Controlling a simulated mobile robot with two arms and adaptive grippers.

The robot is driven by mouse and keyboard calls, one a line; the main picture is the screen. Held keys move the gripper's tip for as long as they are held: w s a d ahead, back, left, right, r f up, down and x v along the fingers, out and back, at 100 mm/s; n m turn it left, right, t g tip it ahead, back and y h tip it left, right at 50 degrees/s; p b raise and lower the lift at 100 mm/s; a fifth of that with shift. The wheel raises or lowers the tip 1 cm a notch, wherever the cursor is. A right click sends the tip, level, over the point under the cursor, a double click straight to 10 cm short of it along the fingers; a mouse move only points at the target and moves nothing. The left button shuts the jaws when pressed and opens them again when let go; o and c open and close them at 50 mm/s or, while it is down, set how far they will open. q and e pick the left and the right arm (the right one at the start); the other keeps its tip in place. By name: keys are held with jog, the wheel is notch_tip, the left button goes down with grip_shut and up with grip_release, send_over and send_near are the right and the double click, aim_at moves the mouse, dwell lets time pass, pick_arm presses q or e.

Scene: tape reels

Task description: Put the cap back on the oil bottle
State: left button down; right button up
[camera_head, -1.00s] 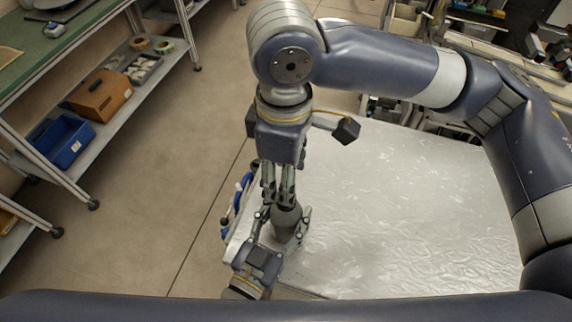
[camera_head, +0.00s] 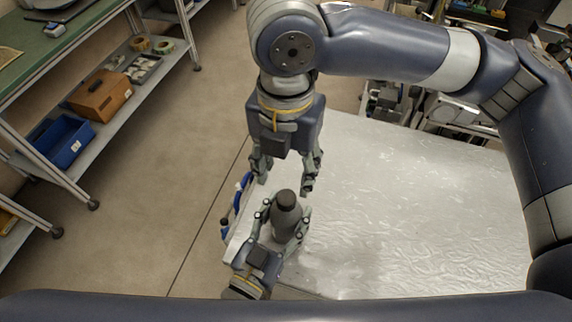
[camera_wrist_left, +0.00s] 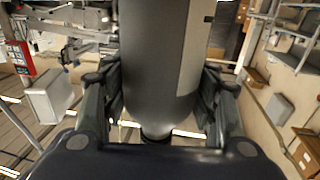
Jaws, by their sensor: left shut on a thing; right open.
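The oil bottle (camera_head: 284,222) is dark grey and stands upright near the left edge of the table. My left gripper (camera_head: 280,238) is shut around its body; in the left wrist view the grey bottle body (camera_wrist_left: 158,60) fills the space between the fingers. A dark round cap (camera_head: 287,198) sits on top of the bottle; whether it is fully seated I cannot tell. My right gripper (camera_head: 284,180) is open and empty, its fingers spread just beyond the cap and apart from it.
The silvery table top (camera_head: 410,200) is clear to the right of the bottle. A blue item (camera_head: 241,192) is at the table's left edge. A shelf unit at the left holds a blue bin (camera_head: 62,143) and a brown box (camera_head: 101,95).

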aim_at(286, 197)
dwell(0.4)
jog(key=shift+f, duration=4)
jog(key=c, duration=1.1)
jog(key=m, duration=0.3)
jog(key=shift+m, duration=0.3)
jog(key=shift+c, duration=0.2)
jog(key=m, duration=0.3)
jog(key=shift+m, duration=0.3)
jog(key=m, duration=0.7)
jog(key=o, duration=1.2)
jog(key=shift+c, duration=0.2)
